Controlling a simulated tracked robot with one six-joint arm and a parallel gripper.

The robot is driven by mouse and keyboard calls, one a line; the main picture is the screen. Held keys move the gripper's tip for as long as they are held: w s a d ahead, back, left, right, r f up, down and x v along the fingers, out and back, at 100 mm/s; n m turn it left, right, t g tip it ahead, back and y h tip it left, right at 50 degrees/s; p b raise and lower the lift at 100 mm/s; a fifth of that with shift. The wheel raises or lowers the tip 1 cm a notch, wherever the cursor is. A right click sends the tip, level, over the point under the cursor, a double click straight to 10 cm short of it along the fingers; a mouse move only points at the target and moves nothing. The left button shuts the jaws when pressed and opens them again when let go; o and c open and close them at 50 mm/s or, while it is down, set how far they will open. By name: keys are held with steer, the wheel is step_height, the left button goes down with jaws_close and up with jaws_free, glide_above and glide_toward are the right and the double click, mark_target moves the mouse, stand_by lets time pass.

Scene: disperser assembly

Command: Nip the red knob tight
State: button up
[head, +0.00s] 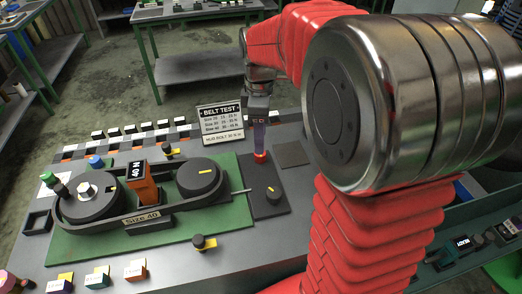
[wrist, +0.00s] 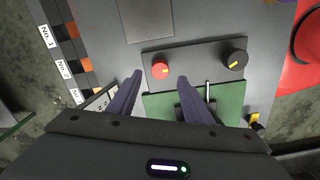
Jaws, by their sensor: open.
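The red knob (head: 260,157) sits on a dark plate (head: 264,206) beside the green board in the head view. In the wrist view the red knob (wrist: 160,70) shows between the two purple fingertips, with a gap on each side. My gripper (wrist: 160,76) is open and empty, pointing at the knob. In the head view my gripper (head: 260,145) hangs just above the knob and partly hides it. The exact height between fingertips and knob cannot be told.
A black knob with a yellow mark (wrist: 235,60) shares the dark plate. The green board (head: 180,232) carries a belt drive with two pulleys and an orange block (head: 141,183). A "BELT TEST" sign (head: 220,120) stands close left of my gripper. A flat dark square (head: 291,153) lies right.

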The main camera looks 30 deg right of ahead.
mark_target(260, 156)
step_height(260, 156, down, 6)
steer(key=shift+f, duration=0.1)
steer(key=shift+c, duration=0.3)
steer(key=c, duration=0.9)
steer(key=shift+d, duration=0.15)
steer(key=shift+c, duration=0.5)
